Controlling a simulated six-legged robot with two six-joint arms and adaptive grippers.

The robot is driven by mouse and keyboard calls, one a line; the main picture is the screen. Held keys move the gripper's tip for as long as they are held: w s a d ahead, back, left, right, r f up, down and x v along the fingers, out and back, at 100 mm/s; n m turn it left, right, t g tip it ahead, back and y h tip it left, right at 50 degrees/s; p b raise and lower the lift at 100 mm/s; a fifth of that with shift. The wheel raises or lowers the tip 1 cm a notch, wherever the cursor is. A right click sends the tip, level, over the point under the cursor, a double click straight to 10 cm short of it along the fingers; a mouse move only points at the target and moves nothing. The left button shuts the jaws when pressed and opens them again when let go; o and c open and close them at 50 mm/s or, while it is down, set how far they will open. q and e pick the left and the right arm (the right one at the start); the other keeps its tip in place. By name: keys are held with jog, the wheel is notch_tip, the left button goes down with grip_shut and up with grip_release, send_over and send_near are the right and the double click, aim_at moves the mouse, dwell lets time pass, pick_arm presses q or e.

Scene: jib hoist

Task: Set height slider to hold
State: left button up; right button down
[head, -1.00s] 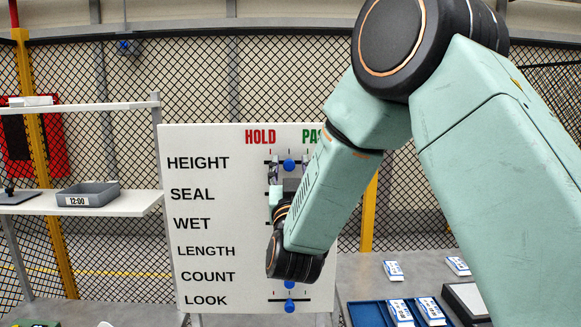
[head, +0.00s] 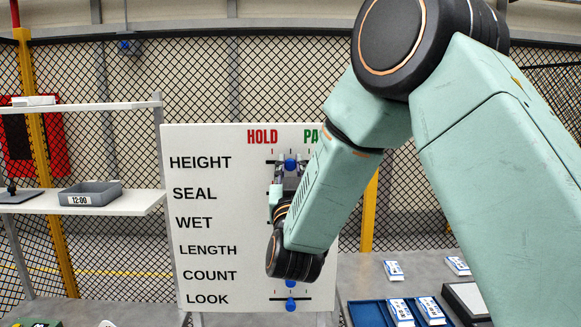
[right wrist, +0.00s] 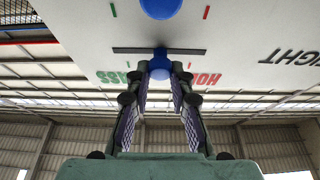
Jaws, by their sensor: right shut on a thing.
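The white board (head: 205,145) has a row labelled HEIGHT at the top, with HOLD in red to the left and the partly hidden PASS in green to the right. The height slider's blue knob (head: 291,164) sits at the middle of its slot, under the middle tick. My right gripper (head: 290,178) reaches up from below and is shut on this knob. The right wrist view, turned upside down, shows the fingertips (right wrist: 160,72) closed on the blue knob (right wrist: 160,60) at the middle of the dark slot. My left gripper is not in view.
The seal slider's knob (right wrist: 160,6) shows close by in the right wrist view. My right arm hides most lower sliders; the look slider's knob (head: 290,304) shows. A grey tray (head: 90,193) stands on a shelf at left. Blue trays (head: 367,314) lie on a table at right.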

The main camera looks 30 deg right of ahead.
aim_at(271, 154)
jog(key=w+a, duration=0.1)
jog(key=a, duration=0.1)
jog(key=w+a+b, duration=0.1)
jog(key=shift+w+a, duration=0.2)
jog(key=shift+a, duration=0.2)
jog(key=shift+s+d, duration=0.15)
jog(key=shift+d, duration=0.15)
jog(key=shift+a, duration=0.1)
jog(key=c, duration=1.5)
grip_release()
jog(key=shift+a, duration=0.1)
jog(key=o, duration=0.3)
jog(key=shift+w, duration=0.35)
jog(key=shift+o, duration=0.2)
jog(key=shift+f, duration=0.1)
jog(key=shift+s, duration=0.25)
